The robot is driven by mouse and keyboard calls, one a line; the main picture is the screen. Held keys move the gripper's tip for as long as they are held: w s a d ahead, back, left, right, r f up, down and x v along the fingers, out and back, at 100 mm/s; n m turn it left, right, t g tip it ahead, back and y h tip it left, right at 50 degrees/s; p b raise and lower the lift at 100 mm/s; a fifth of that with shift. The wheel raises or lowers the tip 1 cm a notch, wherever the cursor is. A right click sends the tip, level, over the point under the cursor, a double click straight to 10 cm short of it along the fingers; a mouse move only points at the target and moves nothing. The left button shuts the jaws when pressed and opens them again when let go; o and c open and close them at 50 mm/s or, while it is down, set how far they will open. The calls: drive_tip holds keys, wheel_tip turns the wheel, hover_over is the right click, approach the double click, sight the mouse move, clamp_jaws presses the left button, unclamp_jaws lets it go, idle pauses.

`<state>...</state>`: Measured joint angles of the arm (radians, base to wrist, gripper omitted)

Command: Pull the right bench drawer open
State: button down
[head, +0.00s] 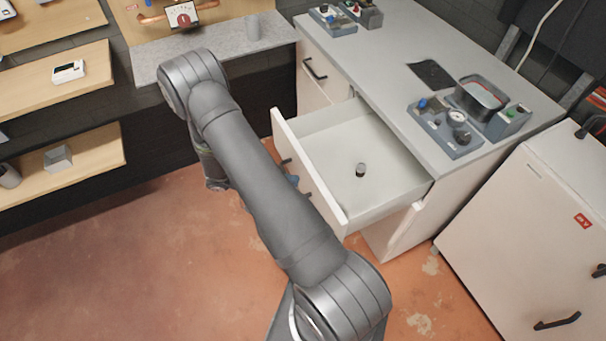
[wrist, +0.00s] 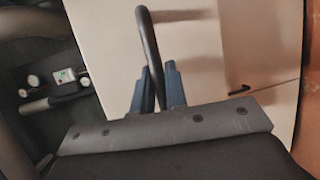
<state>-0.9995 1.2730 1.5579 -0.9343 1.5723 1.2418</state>
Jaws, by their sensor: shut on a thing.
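The right bench drawer (head: 322,133) is white and stands pulled far out of the bench in the head view. A small dark cylinder with a pale top (head: 361,170) stands on its floor. The drawer's dark bar handle (wrist: 149,40) runs between the blue fingers of my gripper (wrist: 160,76) in the wrist view. My gripper is shut on this handle.
The grey bench top (head: 385,75) carries gauge units and a dark tin (head: 480,96). A shut left drawer with a handle (head: 315,69) lies farther along. A white cabinet (head: 535,230) stands at right. Wall shelves (head: 75,165) are at left. The reddish floor before the drawer is clear.

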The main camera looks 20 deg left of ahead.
drive_tip(key=shift+s+a, duration=0.45)
drive_tip(key=shift+a, duration=0.05)
drive_tip(key=c, duration=1.5)
unclamp_jaws()
drive_tip(key=shift+o, duration=0.2)
drive_tip(key=v, duration=1.7)
drive_tip(key=shift+a, duration=0.2)
drive_tip(key=shift+d, duration=0.1)
drive_tip(key=x, duration=1.7)
drive_tip(key=shift+d, duration=0.15)
drive_tip(key=v, duration=1.6)
drive_tip(key=shift+a, duration=0.2)
